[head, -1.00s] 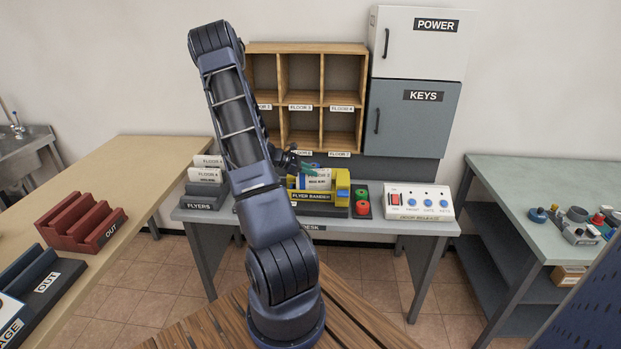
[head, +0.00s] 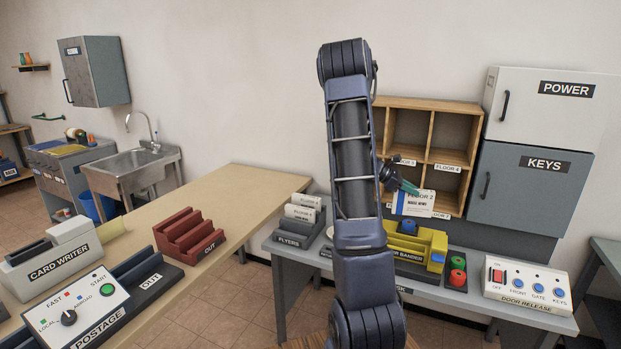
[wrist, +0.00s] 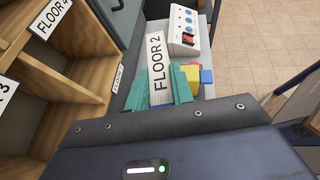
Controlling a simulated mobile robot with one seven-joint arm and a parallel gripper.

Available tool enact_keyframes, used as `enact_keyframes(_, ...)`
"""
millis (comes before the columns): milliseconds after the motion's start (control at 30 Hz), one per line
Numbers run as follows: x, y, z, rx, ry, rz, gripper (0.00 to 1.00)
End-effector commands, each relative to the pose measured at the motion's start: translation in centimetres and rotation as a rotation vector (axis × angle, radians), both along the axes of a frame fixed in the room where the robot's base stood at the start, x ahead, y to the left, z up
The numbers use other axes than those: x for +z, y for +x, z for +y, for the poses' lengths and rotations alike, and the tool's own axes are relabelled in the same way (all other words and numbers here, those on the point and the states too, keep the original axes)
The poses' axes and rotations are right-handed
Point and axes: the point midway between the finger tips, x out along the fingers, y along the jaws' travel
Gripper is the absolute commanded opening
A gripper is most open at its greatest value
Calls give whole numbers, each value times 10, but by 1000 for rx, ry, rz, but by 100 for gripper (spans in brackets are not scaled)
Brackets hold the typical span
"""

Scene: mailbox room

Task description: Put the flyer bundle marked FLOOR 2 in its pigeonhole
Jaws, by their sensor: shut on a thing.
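A white and blue flyer bundle marked FLOOR 2 (head: 412,204) is held up in front of the pigeonhole rack's lower right part. My gripper (head: 402,187) is shut on it with teal fingertips. In the wrist view the bundle's FLOOR 2 label (wrist: 156,62) stands between the teal fingers (wrist: 161,92). The wooden pigeonhole rack (head: 440,103) stands behind the desk. Labels FLOOR 3 (head: 404,161) and FLOOR 4 (head: 447,168) sit under two upper openings. The wrist view shows the FLOOR 4 label (wrist: 51,18) at upper left.
The FLYERS holder (head: 292,238) with other bundles is at left. The door release box (head: 530,295) is at right. KEYS cabinet (head: 527,185) adjoins the rack's right side.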

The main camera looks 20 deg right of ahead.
Motion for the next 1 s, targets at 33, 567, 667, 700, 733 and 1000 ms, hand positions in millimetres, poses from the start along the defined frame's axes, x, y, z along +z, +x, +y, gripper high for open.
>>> enact_keyframes(33, 1, 0, 0, 0, 0, 0, 0)
enact_keyframes(567, -23, 132, 87, 513, 3, 0, 0)
enact_keyframes(667, -31, 164, 122, 653, 2, 1, 0)
enact_keyframes(700, -35, 176, 137, 707, 2, 1, 0)
enact_keyframes(733, -37, 185, 149, 747, 2, 1, 0)
enact_keyframes(1000, -60, 243, 261, 1086, 2, 2, 0)
